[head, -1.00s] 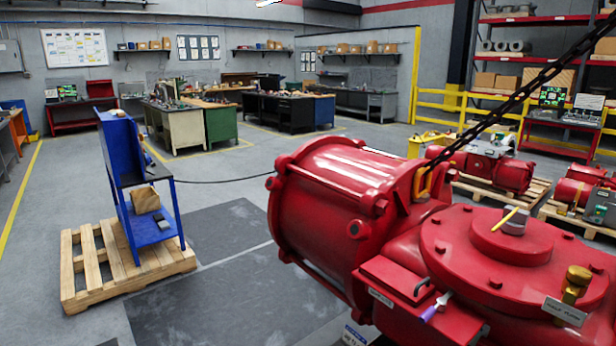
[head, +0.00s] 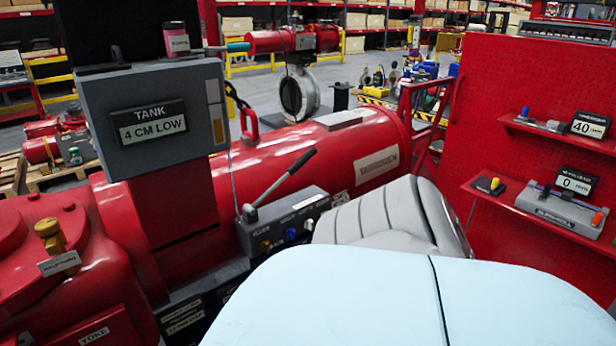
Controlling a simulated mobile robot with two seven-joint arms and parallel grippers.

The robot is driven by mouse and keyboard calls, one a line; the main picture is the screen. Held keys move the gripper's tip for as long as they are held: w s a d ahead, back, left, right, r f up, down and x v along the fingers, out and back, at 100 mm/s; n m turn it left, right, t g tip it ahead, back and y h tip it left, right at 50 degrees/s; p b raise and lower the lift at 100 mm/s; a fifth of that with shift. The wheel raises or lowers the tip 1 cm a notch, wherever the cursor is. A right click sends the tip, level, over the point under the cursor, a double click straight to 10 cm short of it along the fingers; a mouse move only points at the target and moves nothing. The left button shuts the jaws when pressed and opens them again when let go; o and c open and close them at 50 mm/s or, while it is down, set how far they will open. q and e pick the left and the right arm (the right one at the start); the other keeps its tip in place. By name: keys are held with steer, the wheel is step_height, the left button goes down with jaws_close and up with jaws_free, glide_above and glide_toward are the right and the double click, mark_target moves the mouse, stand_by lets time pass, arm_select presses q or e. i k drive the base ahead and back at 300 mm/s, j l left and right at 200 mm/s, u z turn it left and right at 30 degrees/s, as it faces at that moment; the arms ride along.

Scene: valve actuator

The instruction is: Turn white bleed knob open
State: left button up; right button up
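A small white knob (head: 309,224) sits on the front face of a dark grey control block (head: 285,215) near the middle of the head view. It is the rightmost of a row, with a blue knob (head: 290,233) and a brass-coloured knob (head: 266,245) to its left. The small label near it is too small to read. A lever handle (head: 280,184) rises slantwise from the block's top. Neither of my grippers is in view. A grey padded part and a pale blue part, apparently my own arm, fill the lower right, just right of the block.
A grey panel reading "TANK 4 CM LOW" (head: 151,127) stands left of the block. A long red cylinder (head: 330,152) lies behind it. A red pegboard wall (head: 530,120) with shelves and gauges stands at the right. A brass fitting (head: 50,236) tops the red housing at left.

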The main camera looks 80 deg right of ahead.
mark_target(308, 225)
steer(key=z, duration=2.3)
steer(key=i+u, duration=0.35)
steer(key=i, duration=0.7)
steer(key=j, duration=0.05)
